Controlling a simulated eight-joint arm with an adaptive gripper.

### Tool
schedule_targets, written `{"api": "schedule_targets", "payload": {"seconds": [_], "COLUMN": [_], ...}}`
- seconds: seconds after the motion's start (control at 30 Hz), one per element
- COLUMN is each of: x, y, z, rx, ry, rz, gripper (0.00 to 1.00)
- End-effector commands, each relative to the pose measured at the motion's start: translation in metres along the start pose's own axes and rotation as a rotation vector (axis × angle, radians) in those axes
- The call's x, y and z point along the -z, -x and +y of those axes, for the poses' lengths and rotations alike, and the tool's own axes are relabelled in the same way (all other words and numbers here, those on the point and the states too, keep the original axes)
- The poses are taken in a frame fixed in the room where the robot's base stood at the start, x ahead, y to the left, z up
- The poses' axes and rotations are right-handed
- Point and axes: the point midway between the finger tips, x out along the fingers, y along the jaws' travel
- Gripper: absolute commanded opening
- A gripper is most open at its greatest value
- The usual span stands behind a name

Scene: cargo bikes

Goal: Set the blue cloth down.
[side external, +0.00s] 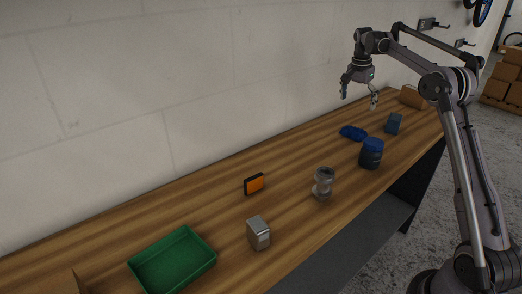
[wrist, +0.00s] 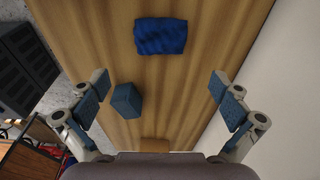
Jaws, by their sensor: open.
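The blue cloth (side external: 353,132) lies crumpled on the wooden bench, toward its far end in the side external view. It also shows in the wrist view (wrist: 161,36) at the top middle, lying flat on the wood. My gripper (side external: 359,98) is above the bench, higher than the cloth and apart from it. In the wrist view its two fingers (wrist: 161,93) are spread wide with nothing between them in their grip.
Near the cloth stand a dark blue jar (side external: 371,154) and a blue-grey block (side external: 393,123). A cardboard box (side external: 412,97) is at the far end. Nearer are a grey metal part (side external: 323,182), an orange-black box (side external: 254,184), a silver box (side external: 258,233) and a green tray (side external: 205,242). A wall runs behind.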

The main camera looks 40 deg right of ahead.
Motion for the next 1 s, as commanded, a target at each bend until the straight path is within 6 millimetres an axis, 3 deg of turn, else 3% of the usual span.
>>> {"api": "schedule_targets", "payload": {"seconds": [0.27, 0.43, 0.73, 1.0], "x": [-0.001, -0.022, -0.116, -0.205], "y": [0.022, 0.04, 0.089, 0.108], "z": [0.0, -0.003, 0.007, 0.047], "rx": [0.001, 0.03, 0.158, 0.279], "ry": [0.003, 0.077, 0.412, 0.723], "rz": [0.0, 0.009, 0.062, 0.125], "gripper": [1.0, 1.0, 1.0, 1.0]}}
